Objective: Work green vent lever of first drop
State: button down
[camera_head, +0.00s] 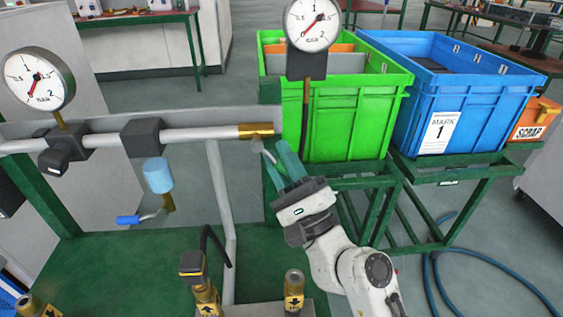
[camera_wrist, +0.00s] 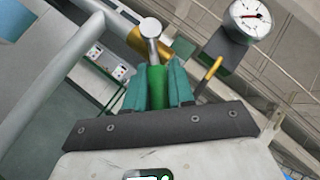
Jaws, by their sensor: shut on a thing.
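The green vent lever (camera_wrist: 156,88) lies between the two teal fingers of my gripper (camera_head: 280,158) in the wrist view. The fingers are shut on its green grip. A silver stem (camera_wrist: 151,32) with a round end runs on beyond the fingertips. In the head view the green grip is mostly hidden by the fingers, and a short pale stem shows just left of them. The lever hangs below the brass fitting (camera_head: 257,131) at the right end of the horizontal pipe (camera_head: 200,136). The brass also shows behind the stem in the wrist view (camera_wrist: 136,40).
A pressure gauge (camera_head: 313,24) stands just above and right of my gripper; another gauge (camera_head: 36,79) is at left. A blue-handled valve (camera_head: 128,220) hangs from the pipe. Green (camera_head: 345,120) and blue (camera_head: 470,110) crates stand close behind on the right. Brass valves (camera_head: 294,290) stand below.

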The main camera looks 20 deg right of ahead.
jog(key=shift+f, duration=0.1)
jog(key=c, duration=1.1)
grip_release()
jog(key=shift+o, duration=0.2)
jog(key=b+v, duration=0.5)
jog(key=v, duration=0.5)
jog(key=shift+s+f+b, duration=0.2)
jog(key=shift+s+b, duration=0.15)
jog(key=shift+d, duration=0.15)
